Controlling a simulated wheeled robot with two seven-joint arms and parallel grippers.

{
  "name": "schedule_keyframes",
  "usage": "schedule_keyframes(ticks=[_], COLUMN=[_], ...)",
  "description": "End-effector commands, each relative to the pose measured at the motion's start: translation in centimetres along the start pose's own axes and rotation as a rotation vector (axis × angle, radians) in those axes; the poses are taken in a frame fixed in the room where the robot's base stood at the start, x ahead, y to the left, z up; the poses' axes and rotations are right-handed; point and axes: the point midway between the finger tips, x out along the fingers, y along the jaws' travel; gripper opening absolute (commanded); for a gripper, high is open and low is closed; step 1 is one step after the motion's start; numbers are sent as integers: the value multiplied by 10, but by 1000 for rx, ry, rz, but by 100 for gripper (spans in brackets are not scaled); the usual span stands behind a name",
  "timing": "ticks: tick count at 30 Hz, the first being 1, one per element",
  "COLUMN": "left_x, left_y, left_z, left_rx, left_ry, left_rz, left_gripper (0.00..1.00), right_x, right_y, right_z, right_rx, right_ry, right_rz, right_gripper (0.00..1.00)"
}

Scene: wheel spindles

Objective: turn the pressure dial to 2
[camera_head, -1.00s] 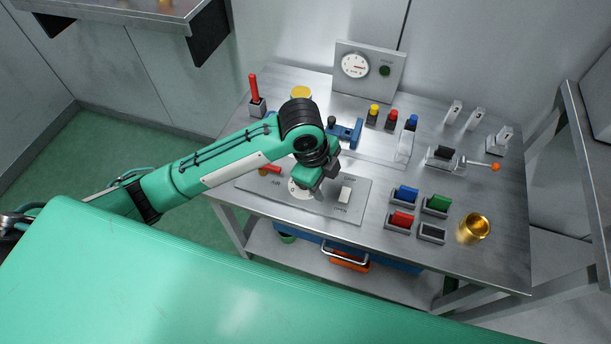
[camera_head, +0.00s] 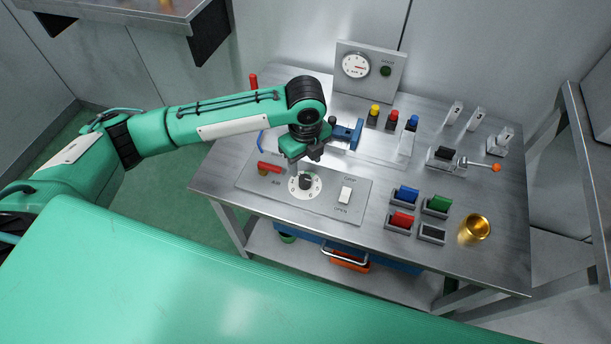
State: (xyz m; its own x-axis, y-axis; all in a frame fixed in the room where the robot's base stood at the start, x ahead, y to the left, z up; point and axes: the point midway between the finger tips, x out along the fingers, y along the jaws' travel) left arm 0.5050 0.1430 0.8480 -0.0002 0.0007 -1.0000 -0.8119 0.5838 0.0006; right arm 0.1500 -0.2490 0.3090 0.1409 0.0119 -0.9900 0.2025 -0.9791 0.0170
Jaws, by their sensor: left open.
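The pressure dial (camera_head: 305,182) is a dark knob on a round white scale, set in the grey panel (camera_head: 335,209) at the front left of the table. My left gripper (camera_head: 302,160) is open and empty. It points down just above and behind the knob, apart from it as far as I can tell. The knob is now in plain view. My right gripper is not in view.
A blue valve-like part (camera_head: 347,134) stands close to the gripper's right. Coloured buttons, rockers and a brass cup (camera_head: 474,229) lie further right. A gauge box (camera_head: 369,70) stands behind.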

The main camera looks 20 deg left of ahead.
Motion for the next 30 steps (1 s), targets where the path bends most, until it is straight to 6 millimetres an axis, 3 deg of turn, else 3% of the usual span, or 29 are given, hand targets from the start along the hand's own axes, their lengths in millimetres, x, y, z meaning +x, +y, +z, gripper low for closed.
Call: schedule_keyframes(ticks=[3, 10, 15, 24, 30], left_x=[26, 63, 74, 76, 76], left_y=[1, 0, 0, 0, 0], left_z=[-1, -1, 0, 0, 0], left_rx=[0, 0, 0, 1, 0], left_ry=[1, 1, 0, 0, 0], left_rz=[3, 1, 0, -1, -1], left_gripper=[52, 52, 52, 52, 13], right_x=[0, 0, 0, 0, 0], right_y=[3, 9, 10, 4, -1], right_z=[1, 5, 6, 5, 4], right_rx=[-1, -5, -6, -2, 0], right_ry=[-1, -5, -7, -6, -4], right_rz=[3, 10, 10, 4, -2], right_gripper=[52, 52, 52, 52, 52])
